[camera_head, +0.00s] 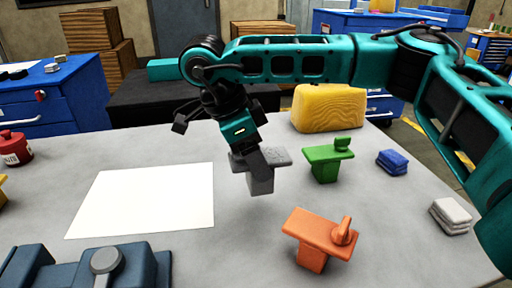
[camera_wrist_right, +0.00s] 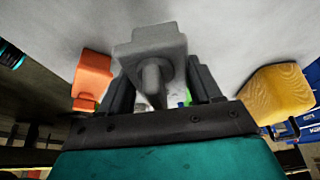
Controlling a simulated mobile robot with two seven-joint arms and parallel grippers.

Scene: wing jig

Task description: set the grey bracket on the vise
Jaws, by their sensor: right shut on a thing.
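The grey bracket (camera_head: 262,180) is a flat plate with a block stem under it. My right gripper (camera_head: 258,158) is shut on it from above, and the bracket appears to be just above the table. In the right wrist view the bracket (camera_wrist_right: 152,50) shows between the two dark fingers (camera_wrist_right: 160,90), with a rounded grey part between them. The vise (camera_head: 90,268) is the blue-grey thing with a round grey knob at the lower left, partly cut off by the frame edge. The bracket is apart from it, up and to the right. My left gripper is not seen.
A green bracket (camera_head: 323,161) and an orange bracket (camera_head: 311,238) stand to the right of the grey one. A yellow block (camera_head: 328,108), blue pads (camera_head: 392,161) and white pads (camera_head: 450,216) lie further right. A white sheet (camera_head: 145,198) lies flat on the table (camera_head: 225,250). A red can (camera_head: 15,148) stands far left.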

